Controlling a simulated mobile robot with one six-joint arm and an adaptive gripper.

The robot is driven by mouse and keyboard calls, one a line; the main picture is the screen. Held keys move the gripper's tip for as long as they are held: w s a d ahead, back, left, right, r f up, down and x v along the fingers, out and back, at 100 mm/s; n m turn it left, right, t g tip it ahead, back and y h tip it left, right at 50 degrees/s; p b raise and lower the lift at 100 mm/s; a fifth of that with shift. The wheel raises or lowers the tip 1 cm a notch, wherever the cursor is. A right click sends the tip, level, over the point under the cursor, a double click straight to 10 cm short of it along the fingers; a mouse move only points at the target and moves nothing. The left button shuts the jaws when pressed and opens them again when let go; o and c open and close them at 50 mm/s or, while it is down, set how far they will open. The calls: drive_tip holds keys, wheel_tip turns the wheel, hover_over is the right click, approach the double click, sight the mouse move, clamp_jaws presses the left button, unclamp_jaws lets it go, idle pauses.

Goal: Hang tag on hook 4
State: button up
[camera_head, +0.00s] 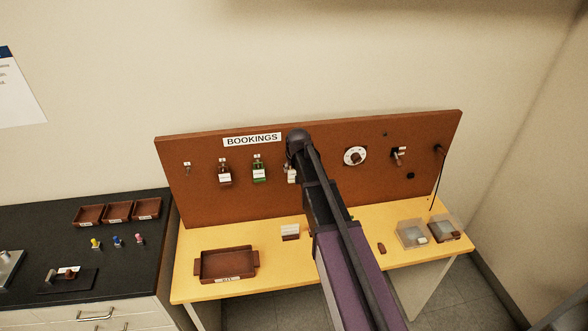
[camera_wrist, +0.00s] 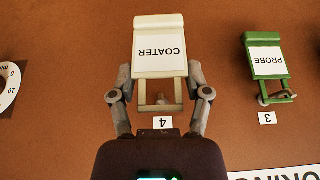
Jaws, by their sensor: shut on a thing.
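The cream tag (camera_wrist: 158,60), printed COATER, is between the two fingers of my gripper (camera_wrist: 160,82) in the wrist view. The fingers are shut on its sides, near its open frame end. The label 4 (camera_wrist: 163,123) is just beyond that end, and the picture is upside down there. The peg of hook 4 (camera_wrist: 161,99) shows inside the tag's frame opening. I cannot tell whether the tag's bar rests on the peg. In the head view the tag (camera_head: 291,175) is partly hidden by my arm, against the board.
A green PROBE tag (camera_wrist: 266,62) hangs on hook 3, beside the cream one. A dark red tag (camera_head: 224,173) hangs further left; the leftmost hook (camera_head: 187,168) is empty. A dial (camera_head: 355,156) is on the brown board (camera_head: 200,200) to the right. A brown tray (camera_head: 227,264) stands below on the yellow table.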

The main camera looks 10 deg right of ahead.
drive_tip(key=shift+w, duration=0.25)
drive_tip(key=shift+w, duration=0.35)
drive_tip(key=shift+w, duration=0.35)
drive_tip(key=shift+w, duration=1)
drive_tip(key=shift+f+b, duration=0.45)
idle(0.5)
drive_tip(key=o, duration=1.4)
